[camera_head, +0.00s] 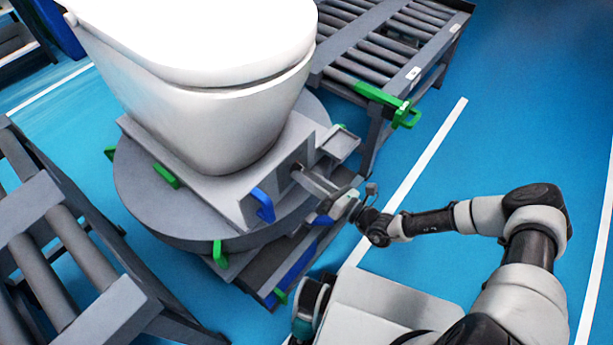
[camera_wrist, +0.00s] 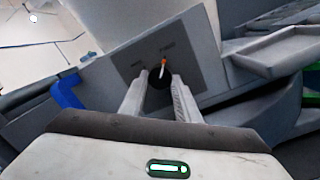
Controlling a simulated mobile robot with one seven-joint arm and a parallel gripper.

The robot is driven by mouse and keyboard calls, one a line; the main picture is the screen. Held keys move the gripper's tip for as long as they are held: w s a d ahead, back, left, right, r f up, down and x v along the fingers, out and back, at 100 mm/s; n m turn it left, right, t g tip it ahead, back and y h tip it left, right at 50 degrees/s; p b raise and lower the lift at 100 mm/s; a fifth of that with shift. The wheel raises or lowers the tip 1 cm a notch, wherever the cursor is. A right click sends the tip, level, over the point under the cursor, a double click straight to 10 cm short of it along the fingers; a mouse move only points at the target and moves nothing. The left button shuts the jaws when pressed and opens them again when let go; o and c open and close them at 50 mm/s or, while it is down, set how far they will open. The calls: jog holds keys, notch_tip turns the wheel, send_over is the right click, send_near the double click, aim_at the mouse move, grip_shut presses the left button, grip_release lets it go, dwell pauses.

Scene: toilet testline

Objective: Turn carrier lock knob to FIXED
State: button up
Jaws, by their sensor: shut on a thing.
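The carrier lock knob (camera_wrist: 157,82) is dark and round, with an orange-and-white pointer. It sits on a grey label plate (camera_wrist: 196,50) on the side of the carrier (camera_head: 240,188). The pointer is directed up and slightly right, toward the upper of two small labels; their words are too small to read surely. My gripper (camera_wrist: 160,86) is shut on the knob, one finger on each side. In the head view my gripper (camera_head: 312,183) reaches the carrier's front panel from the right, and its fingers hide most of the knob.
A white toilet (camera_head: 200,110) stands on the carrier, above a round grey turntable (camera_head: 145,200). A blue lever (camera_head: 263,205) is left of my gripper; a grey bracket (camera_head: 340,143) is close on its right. Roller conveyors stand at left (camera_head: 60,250) and behind (camera_head: 400,40). Blue floor (camera_head: 500,110) is clear at right.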

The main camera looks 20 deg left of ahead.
dwell(0.5)
jog(key=o, duration=1)
jog(key=shift+o, duration=0.2)
jog(key=p+v, duration=0.1)
jog(key=v, duration=1.6)
jog(key=shift+s+d+p, duration=0.2)
jog(key=shift+s+p, duration=0.05)
jog(key=shift+p, duration=0.05)
jog(key=shift+r, duration=0.1)
